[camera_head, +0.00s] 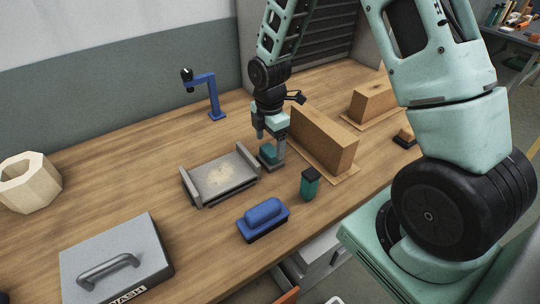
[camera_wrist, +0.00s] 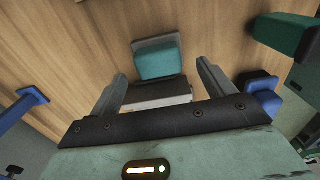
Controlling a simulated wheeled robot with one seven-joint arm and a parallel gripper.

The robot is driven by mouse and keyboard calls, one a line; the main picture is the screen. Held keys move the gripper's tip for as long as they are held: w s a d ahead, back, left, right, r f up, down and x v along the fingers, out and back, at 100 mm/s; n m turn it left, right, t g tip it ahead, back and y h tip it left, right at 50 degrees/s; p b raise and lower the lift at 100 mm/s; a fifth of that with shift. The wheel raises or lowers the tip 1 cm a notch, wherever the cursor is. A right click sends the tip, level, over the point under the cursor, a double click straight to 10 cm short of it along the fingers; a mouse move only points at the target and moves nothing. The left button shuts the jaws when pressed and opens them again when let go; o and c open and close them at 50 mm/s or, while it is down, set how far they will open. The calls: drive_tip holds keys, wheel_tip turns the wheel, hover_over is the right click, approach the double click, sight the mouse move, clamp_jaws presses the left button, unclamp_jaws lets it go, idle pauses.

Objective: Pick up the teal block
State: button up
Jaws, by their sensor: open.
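The teal block (camera_head: 268,154) is a small block on the wooden table, just right of a grey tray. In the wrist view the teal block (camera_wrist: 158,63) has a grey-green strip along its far side. My gripper (camera_head: 271,149) points down at the block, its fingers apart. The fingers partly hide the block in the head view. I cannot tell whether the block touches the table.
The grey tray (camera_head: 191,188) has raised ends. A cardboard-brown box (camera_head: 325,140) stands close right of my gripper. A blue stand (camera_head: 213,100) is behind.

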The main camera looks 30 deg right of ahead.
sight(268, 150)
drive_tip(key=shift+w+a+f+p, duration=0.15)
drive_tip(key=shift+f+p, duration=0.2)
drive_tip(key=shift+f, duration=1.6)
drive_tip(key=c, duration=1.2)
drive_tip(key=shift+c, duration=0.2)
drive_tip(key=shift+r, duration=0.15)
wheel_tip(268, 150, up, 10)
drive_tip(key=shift+f+b, duration=0.1)
drive_tip(key=shift+b, duration=0.6)
